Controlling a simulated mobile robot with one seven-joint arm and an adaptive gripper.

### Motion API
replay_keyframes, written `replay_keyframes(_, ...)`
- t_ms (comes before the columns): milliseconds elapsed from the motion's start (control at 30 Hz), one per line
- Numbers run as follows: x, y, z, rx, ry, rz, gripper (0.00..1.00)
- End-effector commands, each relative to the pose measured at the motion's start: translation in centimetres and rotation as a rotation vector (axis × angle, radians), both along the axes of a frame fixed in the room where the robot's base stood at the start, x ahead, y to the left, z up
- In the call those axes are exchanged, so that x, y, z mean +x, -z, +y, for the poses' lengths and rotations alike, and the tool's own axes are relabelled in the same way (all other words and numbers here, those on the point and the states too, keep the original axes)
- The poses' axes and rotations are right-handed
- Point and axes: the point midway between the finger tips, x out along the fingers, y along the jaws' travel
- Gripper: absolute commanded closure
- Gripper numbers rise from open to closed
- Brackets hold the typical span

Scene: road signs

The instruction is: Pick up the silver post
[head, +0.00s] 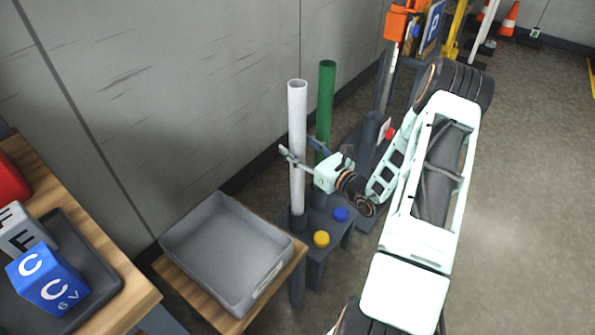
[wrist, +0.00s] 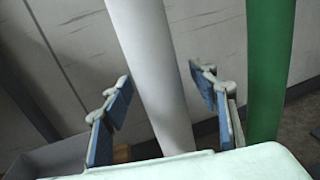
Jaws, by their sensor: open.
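The silver post (head: 297,140) is a pale, upright tube standing in a dark holder, left of the green post in the head view. In the wrist view the silver post (wrist: 152,70) passes between the two blue-padded fingers of my gripper (wrist: 162,95). My gripper (head: 297,160) is at about the middle of the post's height in the head view. Its jaws are open, with a gap showing on both sides of the post in the wrist view. The post's lower end is hidden in the holder.
A green post (head: 325,105) stands close behind, and beside my right finger in the wrist view (wrist: 268,70). A grey tray (head: 190,235) sits on a wooden table to the left. Blue (head: 341,214) and yellow (head: 321,239) knobs are below. The wall is behind.

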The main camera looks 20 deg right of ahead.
Motion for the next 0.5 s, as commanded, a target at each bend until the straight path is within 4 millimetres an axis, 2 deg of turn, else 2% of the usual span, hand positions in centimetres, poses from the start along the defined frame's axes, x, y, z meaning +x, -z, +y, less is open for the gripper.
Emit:
replay_keyframes(67, -0.02, -0.02, -0.02, 0.000, 0.000, 0.000, 0.47)
replay_keyframes(500, -0.06, -0.01, -0.03, 0.000, 0.000, 0.000, 0.95)
